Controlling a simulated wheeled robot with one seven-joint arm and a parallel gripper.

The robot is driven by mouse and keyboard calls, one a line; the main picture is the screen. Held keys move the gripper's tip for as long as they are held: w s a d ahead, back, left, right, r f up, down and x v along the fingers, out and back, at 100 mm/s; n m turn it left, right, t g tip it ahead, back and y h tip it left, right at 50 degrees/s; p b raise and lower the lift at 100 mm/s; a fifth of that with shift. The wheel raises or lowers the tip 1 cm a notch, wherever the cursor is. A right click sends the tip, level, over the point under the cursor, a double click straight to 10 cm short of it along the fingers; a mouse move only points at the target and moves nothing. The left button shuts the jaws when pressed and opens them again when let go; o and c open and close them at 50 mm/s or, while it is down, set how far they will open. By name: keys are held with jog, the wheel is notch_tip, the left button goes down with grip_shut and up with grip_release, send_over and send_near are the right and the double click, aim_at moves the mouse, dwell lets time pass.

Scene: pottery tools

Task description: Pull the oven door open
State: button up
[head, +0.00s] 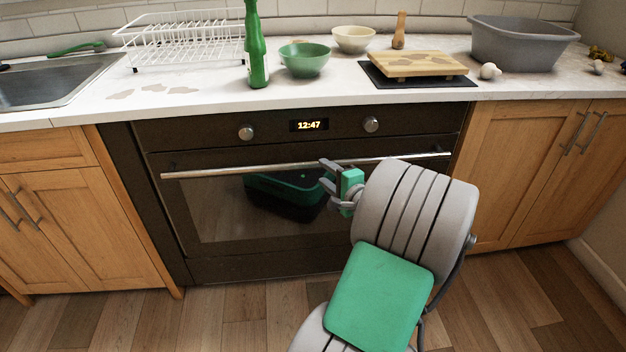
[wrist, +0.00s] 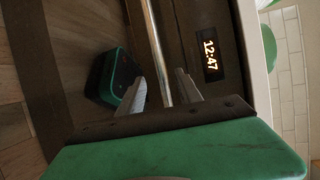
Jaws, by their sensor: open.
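The black oven door (head: 215,210) is shut, with a long silver handle bar (head: 250,170) across its top. In the head view my gripper (head: 324,170) is at the handle, right of the bar's middle. In the wrist view the handle (wrist: 155,45) runs between the two fingers of my gripper (wrist: 162,90). The fingers are open, one on each side of the bar, with gaps visible. I cannot tell whether either finger touches it. The oven window shows a dark reflection with green in it.
The oven panel has two knobs and a clock (head: 309,125). The counter above holds a green bottle (head: 257,50), a green bowl (head: 305,60), a wooden board (head: 412,64) and a grey tub (head: 520,45). Wooden cabinets (head: 520,160) flank the oven. The wooden floor (head: 235,320) in front is clear.

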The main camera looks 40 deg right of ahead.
aim_at(314, 166)
jog(key=b+x, duration=0.1)
jog(key=x, duration=0.6)
jog(key=shift+w+a, duration=0.15)
jog(key=shift+r, duration=0.1)
grip_shut()
dwell(1.0)
